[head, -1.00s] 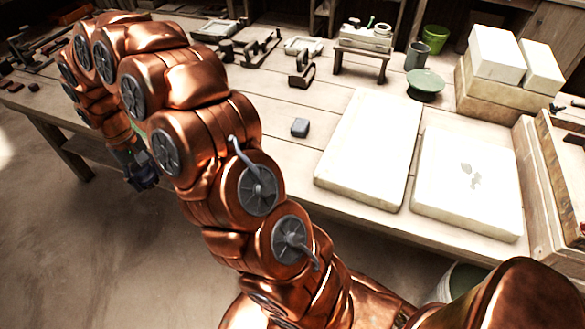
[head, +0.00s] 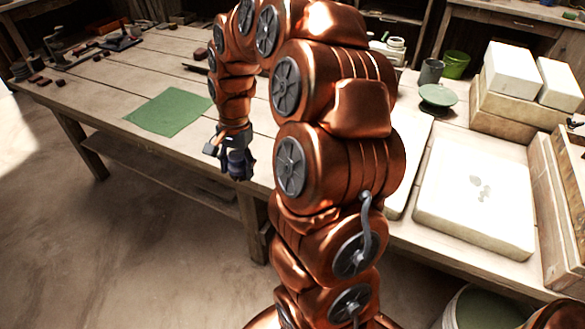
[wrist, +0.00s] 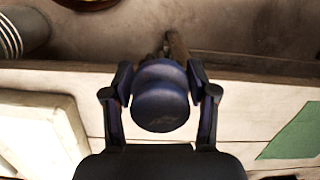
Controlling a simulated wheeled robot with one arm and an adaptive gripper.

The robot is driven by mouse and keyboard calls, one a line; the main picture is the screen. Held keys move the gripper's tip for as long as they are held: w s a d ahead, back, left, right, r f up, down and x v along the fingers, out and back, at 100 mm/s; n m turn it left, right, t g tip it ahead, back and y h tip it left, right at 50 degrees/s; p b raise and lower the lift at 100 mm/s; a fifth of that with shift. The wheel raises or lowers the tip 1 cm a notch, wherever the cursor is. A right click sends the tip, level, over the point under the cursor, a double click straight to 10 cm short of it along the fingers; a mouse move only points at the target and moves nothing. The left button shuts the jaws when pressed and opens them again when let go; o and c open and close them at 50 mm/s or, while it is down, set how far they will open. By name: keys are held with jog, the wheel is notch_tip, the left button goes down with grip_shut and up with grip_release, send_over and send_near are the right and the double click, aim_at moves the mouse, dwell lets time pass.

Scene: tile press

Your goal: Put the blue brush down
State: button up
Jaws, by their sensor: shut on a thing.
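The blue brush (wrist: 160,98) is between the two fingers of my gripper (wrist: 160,105) in the wrist view, its dark blue round end facing the camera. My gripper is shut on it. In the head view my gripper (head: 236,166) hangs just off the front edge of the workbench, to the right of the green mat and nearer the camera. The blue brush (head: 237,160) shows only as a small dark blue shape there. Its far end is hard to make out.
A flat green mat (head: 170,110) lies bare on the workbench; part of it shows in the wrist view (wrist: 297,135). A green bowl (head: 438,97) and a green pot (head: 456,65) stand farther back.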

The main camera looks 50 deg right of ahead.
jog(key=s+d+f+m+t+b, duration=0.1)
jog(key=s+d+m+b, duration=0.35)
jog(key=s+m, duration=0.65)
jog(key=shift+n, duration=0.4)
jog(key=w+d, duration=0.3)
jog(key=d, duration=0.1)
jog(key=w+d+f+p, duration=0.1)
jog(key=w+d, duration=0.2)
jog(key=d, duration=0.1)
jog(key=w+d, duration=0.4)
jog(key=shift+d+f, duration=0.4)
jog(key=shift+s+f, duration=0.1)
jog(key=shift+f, duration=1.65)
jog(key=shift+f, duration=0.15)
jog(key=o, duration=1.2)
jog(key=r, duration=0.4)
jog(key=d+r, duration=0.1)
jog(key=r, duration=0.7)
jog(key=shift+s+d+r, duration=0.1)
jog(key=shift+s+d, duration=0.15)
jog(key=shift+s, duration=0.15)
